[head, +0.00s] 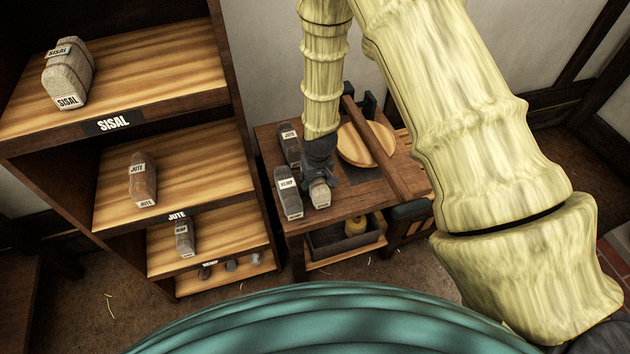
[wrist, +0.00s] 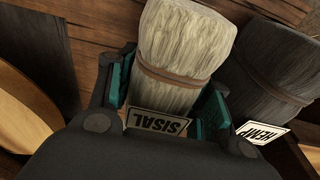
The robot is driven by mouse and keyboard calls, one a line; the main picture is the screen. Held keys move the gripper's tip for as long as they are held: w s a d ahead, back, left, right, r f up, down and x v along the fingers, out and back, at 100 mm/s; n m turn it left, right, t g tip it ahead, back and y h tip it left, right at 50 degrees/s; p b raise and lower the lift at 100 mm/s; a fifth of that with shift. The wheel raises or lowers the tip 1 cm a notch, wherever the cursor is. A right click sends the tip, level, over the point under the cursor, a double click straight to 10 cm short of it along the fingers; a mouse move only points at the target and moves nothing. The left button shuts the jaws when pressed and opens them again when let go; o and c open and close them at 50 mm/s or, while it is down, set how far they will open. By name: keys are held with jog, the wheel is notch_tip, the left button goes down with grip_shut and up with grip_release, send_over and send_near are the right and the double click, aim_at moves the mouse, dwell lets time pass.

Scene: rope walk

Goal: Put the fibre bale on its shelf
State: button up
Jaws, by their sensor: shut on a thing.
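My gripper (head: 318,172) is low over the wooden table (head: 350,206) and shut on a pale sisal bale. In the wrist view the sisal bale (wrist: 185,50) sits between the teal finger pads, with a brown band and a SISAL label (wrist: 158,121). In the head view the sisal bale (head: 320,193) shows below the gripper; whether it touches the tabletop is unclear. The shelf unit stands at the left. Its top shelf (head: 160,70) is marked SISAL and holds one sisal bale (head: 68,75) at its left, with bare board to the right.
A dark hemp bale (head: 288,193) stands close beside the held bale, and also shows in the wrist view (wrist: 275,75). A dark jute-labelled bale (head: 290,146) is behind. A round wooden disc (head: 367,144) lies at right. The JUTE shelf (head: 205,175) and HEMP shelf (head: 225,239) each hold a bale.

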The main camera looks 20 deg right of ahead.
aim_at(318, 186)
jog(key=shift+f, duration=0.15)
jog(key=o, duration=1.2)
notch_tip(318, 186, up, 12)
jog(key=s+b, duration=0.1)
jog(key=shift+s, duration=0.4)
